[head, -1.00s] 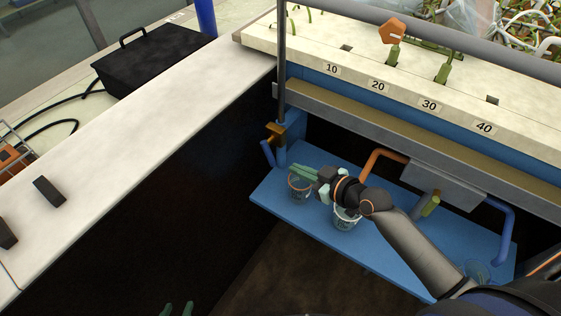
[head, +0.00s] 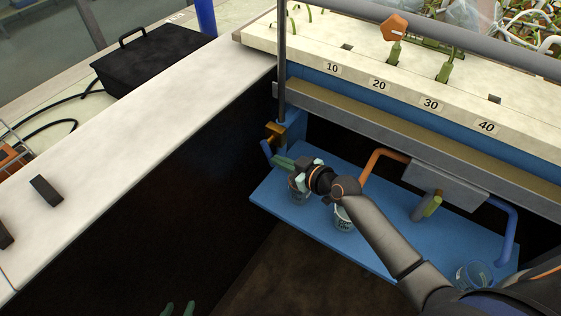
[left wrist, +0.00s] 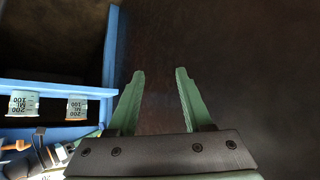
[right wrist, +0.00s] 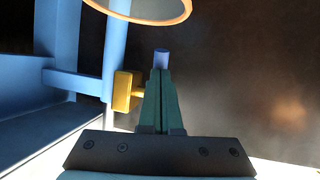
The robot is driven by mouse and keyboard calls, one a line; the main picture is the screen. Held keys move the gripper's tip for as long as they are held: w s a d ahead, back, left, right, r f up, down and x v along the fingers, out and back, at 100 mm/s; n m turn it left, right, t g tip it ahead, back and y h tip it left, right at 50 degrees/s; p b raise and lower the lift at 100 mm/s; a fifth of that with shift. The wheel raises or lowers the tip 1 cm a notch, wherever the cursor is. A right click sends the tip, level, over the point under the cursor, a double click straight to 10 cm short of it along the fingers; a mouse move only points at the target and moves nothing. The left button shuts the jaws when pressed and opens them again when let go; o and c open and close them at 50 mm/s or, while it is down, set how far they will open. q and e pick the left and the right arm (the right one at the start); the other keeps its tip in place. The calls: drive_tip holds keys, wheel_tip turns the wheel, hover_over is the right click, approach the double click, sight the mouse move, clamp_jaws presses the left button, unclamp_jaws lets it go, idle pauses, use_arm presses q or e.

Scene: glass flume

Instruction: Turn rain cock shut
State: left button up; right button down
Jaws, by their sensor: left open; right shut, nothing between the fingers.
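A yellow cock handle (head: 275,131), which I take for the rain cock, sits on the blue fitting by the thin upright post. It also shows in the right wrist view (right wrist: 126,91), beside a blue post and just left of my fingers. My right gripper (head: 281,162) is shut and empty below the handle; in the right wrist view its fingertips (right wrist: 161,72) point at a short blue pipe end (right wrist: 161,57). They look apart from the handle. My left gripper (head: 178,308) is open and empty low in the head view; its fingers (left wrist: 160,75) show over dark floor.
A blue shelf (head: 375,240) carries beakers, one (head: 299,190) under my right gripper, one (head: 344,220) beside my arm and one (head: 474,275) at right. A pale ledge (head: 150,130) runs along the left.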

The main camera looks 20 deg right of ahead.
use_arm(q)
wheel_tip(320, 180, down, 8)
drive_tip(key=w+d+b, duration=0.2)
drive_tip(key=b, duration=1)
drive_tip(key=w+r+m+t+h+b, duration=0.2)
drive_tip(key=r+t, duration=0.3)
drive_tip(key=r, duration=0.6)
drive_tip(key=w+r+m+t+h+b, duration=0.2)
drive_tip(key=w+r+t, duration=0.2)
drive_tip(key=r, duration=0.8)
drive_tip(key=shift+w+r+t+b, duration=0.2)
drive_tip(key=shift+t+b, duration=0.1)
drive_tip(key=shift+t, duration=0.5)
use_arm(e)
drive_tip(key=t, duration=0.1)
drive_tip(key=f+t+y, duration=0.1)
drive_tip(key=w+a+f+t+y, duration=0.1)
drive_tip(key=t, duration=0.1)
drive_tip(key=shift+m, duration=0.4)
use_arm(q)
drive_tip(key=shift+s+d+f, duration=0.1)
use_arm(e)
drive_tip(key=shift+d, duration=0.1)
